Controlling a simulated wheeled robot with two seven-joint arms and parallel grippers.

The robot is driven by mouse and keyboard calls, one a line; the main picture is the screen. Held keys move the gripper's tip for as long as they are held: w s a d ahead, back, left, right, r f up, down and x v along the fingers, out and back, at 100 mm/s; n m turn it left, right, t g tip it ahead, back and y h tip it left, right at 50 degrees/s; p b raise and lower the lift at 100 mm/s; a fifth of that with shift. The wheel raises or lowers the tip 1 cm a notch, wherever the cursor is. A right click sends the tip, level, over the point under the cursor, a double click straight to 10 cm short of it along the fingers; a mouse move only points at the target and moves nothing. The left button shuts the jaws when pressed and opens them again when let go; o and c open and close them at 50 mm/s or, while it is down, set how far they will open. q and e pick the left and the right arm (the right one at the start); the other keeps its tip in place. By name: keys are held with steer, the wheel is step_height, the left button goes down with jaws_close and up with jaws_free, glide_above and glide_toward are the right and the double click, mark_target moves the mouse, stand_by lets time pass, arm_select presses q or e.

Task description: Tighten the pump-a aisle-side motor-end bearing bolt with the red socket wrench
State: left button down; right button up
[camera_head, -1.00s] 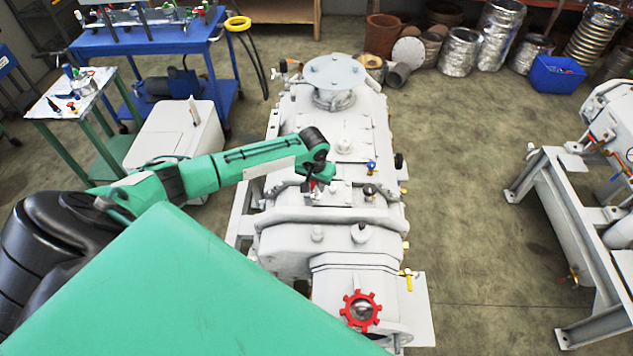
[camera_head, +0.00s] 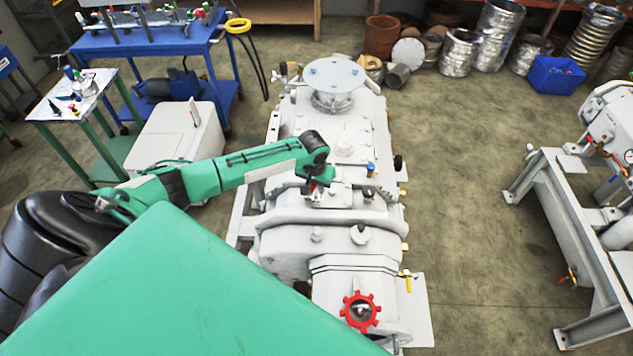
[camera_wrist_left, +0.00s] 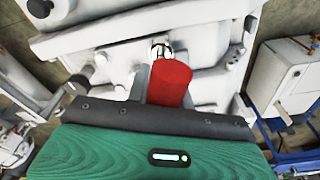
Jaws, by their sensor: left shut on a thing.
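The white pump (camera_head: 330,150) fills the middle of the head view. My left gripper (camera_head: 317,187) is low over its middle casing, just behind a raised cross flange. In the left wrist view my left gripper (camera_wrist_left: 160,115) is shut on the red socket wrench (camera_wrist_left: 171,82), whose red handle stands out from the jaws. A shiny metal bolt or socket end (camera_wrist_left: 161,48) shows just beyond the red handle; I cannot tell whether they touch. In the head view only a small red bit of the wrench shows under the wrist. My right gripper is not in view.
A red handwheel (camera_head: 360,311) is at the pump's near end. A blue-topped fitting (camera_head: 371,169) stands right of my gripper. A blue cart (camera_head: 150,40) and a small tool table (camera_head: 72,100) are at the left. Floor on the right is clear up to another white machine (camera_head: 575,240).

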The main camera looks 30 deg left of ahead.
arm_select(q)
steer(key=shift+f+b, duration=0.3)
steer(key=shift+f, duration=0.35)
stand_by(0.4)
steer(key=shift+m, duration=0.3)
